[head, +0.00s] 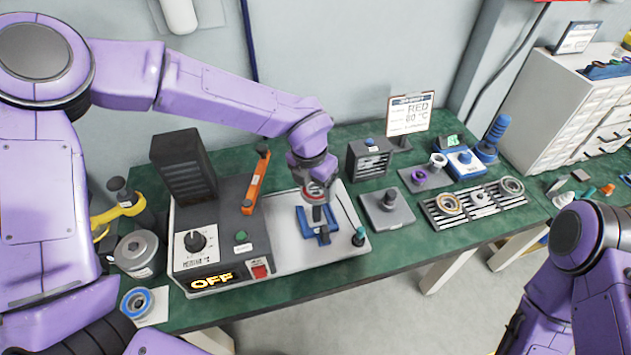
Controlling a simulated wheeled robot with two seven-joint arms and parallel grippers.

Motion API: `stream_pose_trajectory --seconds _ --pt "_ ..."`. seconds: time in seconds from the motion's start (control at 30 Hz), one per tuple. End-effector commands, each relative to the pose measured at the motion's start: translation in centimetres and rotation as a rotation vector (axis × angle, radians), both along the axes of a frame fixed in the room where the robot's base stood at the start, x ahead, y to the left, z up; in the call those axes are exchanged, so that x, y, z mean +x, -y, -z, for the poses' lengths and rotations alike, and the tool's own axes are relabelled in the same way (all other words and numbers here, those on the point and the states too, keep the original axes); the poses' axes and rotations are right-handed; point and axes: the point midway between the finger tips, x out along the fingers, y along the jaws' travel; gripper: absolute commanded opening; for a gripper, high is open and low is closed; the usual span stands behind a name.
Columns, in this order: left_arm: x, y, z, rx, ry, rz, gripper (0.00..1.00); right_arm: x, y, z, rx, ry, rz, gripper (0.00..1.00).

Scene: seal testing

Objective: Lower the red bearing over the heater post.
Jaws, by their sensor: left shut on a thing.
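My left gripper (317,204) points down over the pale plate at the right side of the heater (222,235). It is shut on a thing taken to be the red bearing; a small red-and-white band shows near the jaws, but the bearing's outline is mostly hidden. Below are blue parts (306,222) and a dark upright part in the middle, perhaps the heater post. The jaws cover much of it, so I cannot tell whether the bearing is around the post or above it. The heater's display reads OFF. My right gripper is not in view.
An orange bar (256,180) stands up left of the gripper. A screwdriver-like tool (358,235) lies at the plate's right edge. A grey block with a peg (388,207), a tray of rings (474,204) and a RED 80 °C sign (410,113) are to the right.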

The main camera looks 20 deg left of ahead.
Motion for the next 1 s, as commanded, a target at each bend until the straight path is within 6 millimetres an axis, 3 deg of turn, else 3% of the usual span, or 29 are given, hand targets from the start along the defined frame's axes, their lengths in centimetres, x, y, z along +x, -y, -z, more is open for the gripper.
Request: stream_pose_trajectory --seconds 1.0 --pt "0.9 0.0 -0.1 0.0 0.0 -0.001 0.31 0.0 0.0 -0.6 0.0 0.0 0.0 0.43"
